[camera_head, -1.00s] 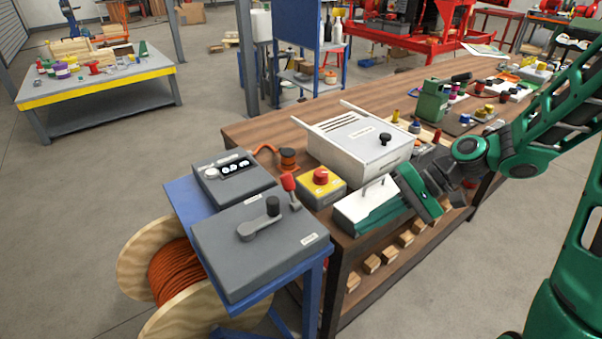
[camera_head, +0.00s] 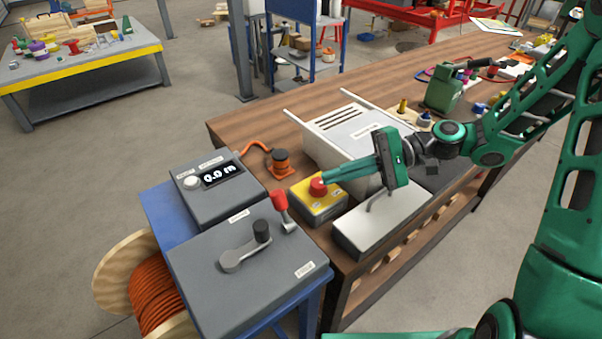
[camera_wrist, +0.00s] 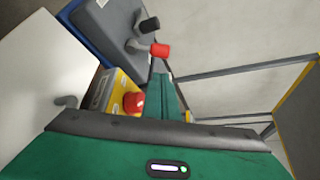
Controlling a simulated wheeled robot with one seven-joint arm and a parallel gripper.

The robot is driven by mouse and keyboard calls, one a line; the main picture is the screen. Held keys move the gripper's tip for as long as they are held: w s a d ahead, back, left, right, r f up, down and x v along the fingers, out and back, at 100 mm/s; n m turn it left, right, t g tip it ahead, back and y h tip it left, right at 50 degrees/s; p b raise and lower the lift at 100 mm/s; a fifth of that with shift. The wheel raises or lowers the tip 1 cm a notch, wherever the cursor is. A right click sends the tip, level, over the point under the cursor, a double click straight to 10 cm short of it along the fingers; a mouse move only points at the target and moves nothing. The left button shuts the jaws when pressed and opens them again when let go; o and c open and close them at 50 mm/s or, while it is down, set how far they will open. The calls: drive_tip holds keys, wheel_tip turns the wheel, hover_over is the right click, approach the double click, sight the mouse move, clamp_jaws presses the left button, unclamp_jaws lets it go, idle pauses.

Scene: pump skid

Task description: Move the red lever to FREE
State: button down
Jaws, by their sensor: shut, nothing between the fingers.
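The red lever (camera_head: 280,202) stands at the back right edge of a grey box (camera_head: 250,265), its red grip tilted up and to the left on a short grey arm. The lever's grip also shows in the wrist view (camera_wrist: 160,50), just beyond my fingertips. My gripper (camera_head: 324,180) is shut and empty, with its fingers pointing left toward the lever. It is up and to the right of the lever, apart from it in the head view. In the wrist view the closed fingers (camera_wrist: 160,70) end close to the grip; whether they touch is unclear.
A grey crank with a black knob (camera_head: 261,230) sits left of the lever. A yellow box with a red button (camera_head: 317,187) lies under my fingers. A display box (camera_head: 215,188), an orange plug (camera_head: 281,162) and a white case (camera_head: 385,220) stand nearby.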

sight(283, 211)
drive_tip(key=shift+w+d, duration=0.15)
drive_tip(key=x, duration=0.9)
drive_tip(key=shift+a, duration=0.35)
idle(0.4)
drive_tip(key=shift+s+d, duration=0.1)
drive_tip(key=shift+s, duration=0.15)
